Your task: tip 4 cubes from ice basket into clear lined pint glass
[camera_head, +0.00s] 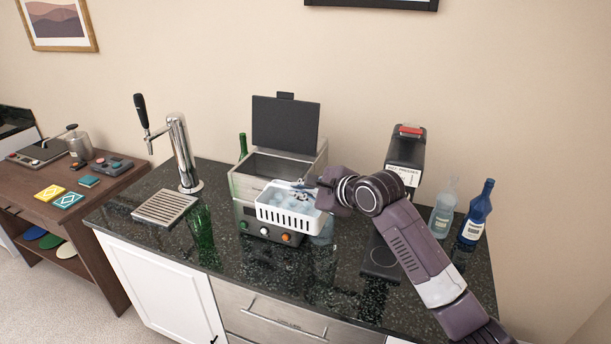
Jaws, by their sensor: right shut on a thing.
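A white slotted ice basket (288,219) is held up in front of the open steel ice machine (247,187). Pale, clear ice shows inside it, but I cannot count the cubes. My right gripper (307,187) is shut on the basket at its back right rim; the fingers are small and partly hidden. The basket looks roughly level. My left gripper is not in view.
A beer tap (181,150) and drip tray (165,207) stand at left, with a green glass (204,238) beside them. A black machine (405,154) stands behind my right arm. A clear bottle (443,212) and a blue bottle (477,214) stand at right.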

